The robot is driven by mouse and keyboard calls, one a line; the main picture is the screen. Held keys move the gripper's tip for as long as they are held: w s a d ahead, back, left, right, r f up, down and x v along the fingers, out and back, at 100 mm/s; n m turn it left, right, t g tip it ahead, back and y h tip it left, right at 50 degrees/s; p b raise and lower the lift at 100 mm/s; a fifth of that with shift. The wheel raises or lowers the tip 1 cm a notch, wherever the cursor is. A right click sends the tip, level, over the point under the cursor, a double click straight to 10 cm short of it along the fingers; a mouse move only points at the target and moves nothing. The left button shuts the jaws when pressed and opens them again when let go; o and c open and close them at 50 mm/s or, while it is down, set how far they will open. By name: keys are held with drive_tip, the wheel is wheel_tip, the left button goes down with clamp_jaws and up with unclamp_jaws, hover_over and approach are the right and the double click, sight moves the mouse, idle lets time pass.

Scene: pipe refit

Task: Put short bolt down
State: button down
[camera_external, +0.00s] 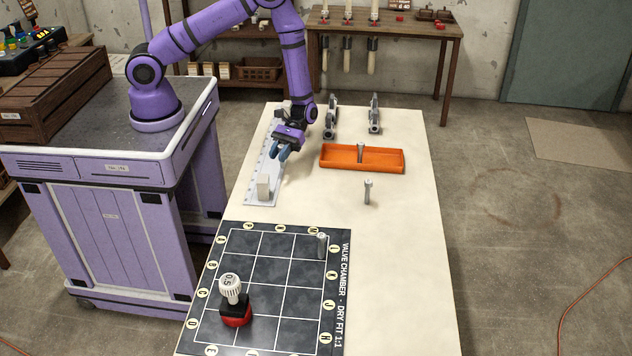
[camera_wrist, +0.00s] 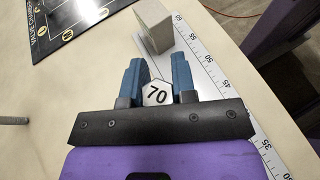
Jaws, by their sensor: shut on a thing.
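My gripper (camera_external: 281,153) is over the white ruler board at the left of the table. In the wrist view, its blue fingers (camera_wrist: 158,88) are shut on a bolt with a pale hexagonal head (camera_wrist: 158,94) marked 70. The bolt's shank is hidden below the head, and I cannot tell if its end touches the board. Another bolt (camera_external: 368,190) stands upright on the bare table, right of my gripper. One more bolt (camera_external: 360,151) stands in the orange tray (camera_external: 335,163). A small bolt-like piece (camera_external: 322,244) stands on the dark grid mat.
The ruler board (camera_external: 254,199) carries a grey block (camera_external: 264,187), close to my fingers in the wrist view. Two grey metal fixtures (camera_external: 330,117) (camera_external: 375,115) stand behind the tray. A red-based valve (camera_external: 234,298) stands on the grid mat (camera_external: 300,300). The table's right side is clear.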

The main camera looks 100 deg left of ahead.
drive_tip(key=w+a+r+n+t, duration=0.2)
drive_tip(key=w+a+n+t, duration=0.45)
drive_tip(key=w, duration=0.25)
drive_tip(key=n+t, duration=0.4)
drive_tip(key=t, duration=0.2)
hover_over(371, 158)
drive_tip(key=f, duration=0.1)
drive_tip(key=shift+f+y, duration=0.4)
drive_tip(key=shift+f, duration=1.25)
drive_tip(key=shift+f, duration=0.1)
drive_tip(key=c, duration=0.9)
unclamp_jaws()
